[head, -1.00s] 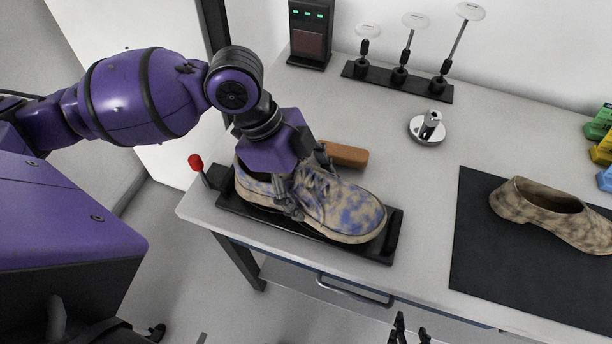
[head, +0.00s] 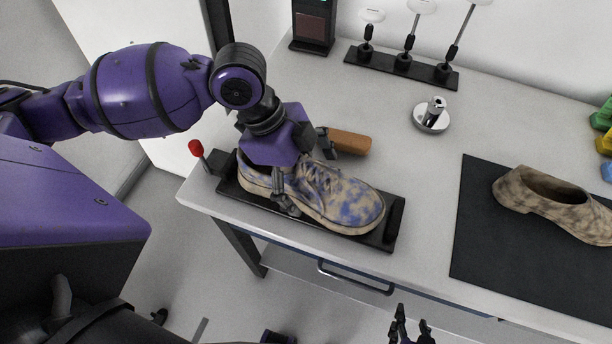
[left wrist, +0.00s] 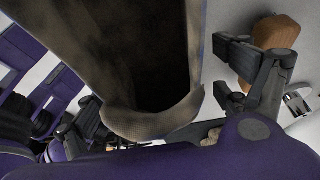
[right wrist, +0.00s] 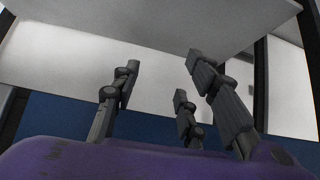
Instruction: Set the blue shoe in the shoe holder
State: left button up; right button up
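The blue shoe (head: 345,205), beige with blue blotches, lies sole down in the black shoe holder (head: 393,225), toe to the right. My left gripper (head: 305,174) is above it, with fingers on its near and far sides. In the left wrist view the shoe's opening and heel rim (left wrist: 155,122) fill the middle, and a gap shows between the shoe and the right-hand finger. The fingers look spread. My right gripper (head: 411,328) is at the bottom edge, below the table front, empty, with its fingers apart in the right wrist view (right wrist: 165,85).
A brown blotched shoe (head: 545,203) lies on a black mat (head: 490,265) at the right. A red-knobbed lever (head: 196,148) stands at the holder's left end. Behind are a brown block (head: 350,142), a round metal piece (head: 431,117) and a stand rack (head: 403,64).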

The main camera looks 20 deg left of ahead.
pick_arm(q)
jog(key=v, duration=1.2)
